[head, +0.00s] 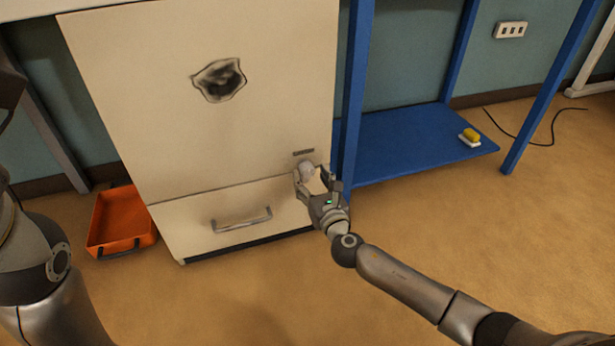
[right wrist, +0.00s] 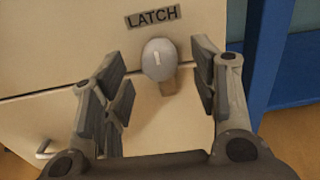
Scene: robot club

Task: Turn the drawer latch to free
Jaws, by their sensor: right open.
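The drawer latch is a pale grey round knob (right wrist: 159,60) on the cabinet front, with a dark plate marked LATCH (right wrist: 152,16) above it. In the head view the latch (head: 306,170) is partly hidden by my right gripper (head: 318,178). That gripper is open, with its fingers on either side of the knob. In the right wrist view the gripper (right wrist: 160,88) shows gaps between knob and fingers. The drawer (head: 190,229) is shut and has a bar handle (head: 241,220). My left gripper is not in view.
A blue rack (head: 415,140) stands close to the right of the cabinet (head: 150,120), with a yellow-and-white item (head: 470,137) on its shelf. An orange open box (head: 112,228) is on the floor at left. The floor in front of the drawer is clear.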

